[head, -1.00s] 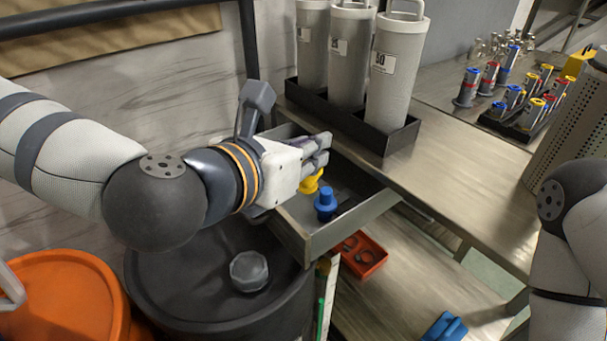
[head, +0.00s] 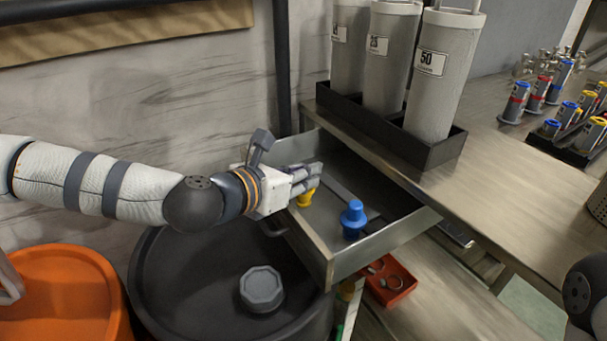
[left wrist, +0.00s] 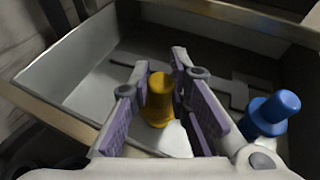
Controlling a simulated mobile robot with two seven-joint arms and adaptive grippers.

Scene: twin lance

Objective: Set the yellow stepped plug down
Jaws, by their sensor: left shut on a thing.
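The yellow stepped plug (head: 306,198) is low in the open grey drawer (head: 390,240), partly hidden by my left gripper (head: 310,178). In the left wrist view the yellow plug (left wrist: 159,98) stands between the two purple-padded fingers of my left gripper (left wrist: 163,90). The gripper is shut on it. I cannot tell whether its base touches the drawer floor. A blue stepped plug (head: 353,219) stands upright in the drawer, to the right of the yellow one; it also shows in the left wrist view (left wrist: 270,114). My right gripper is out of view.
Grey cylinders (head: 440,75) stand in a black tray on the bench behind the drawer. A dark drum (head: 190,285) and an orange drum (head: 65,300) stand in front and to the left. A red bin (head: 390,282) sits below the drawer. The drawer's middle floor looks clear.

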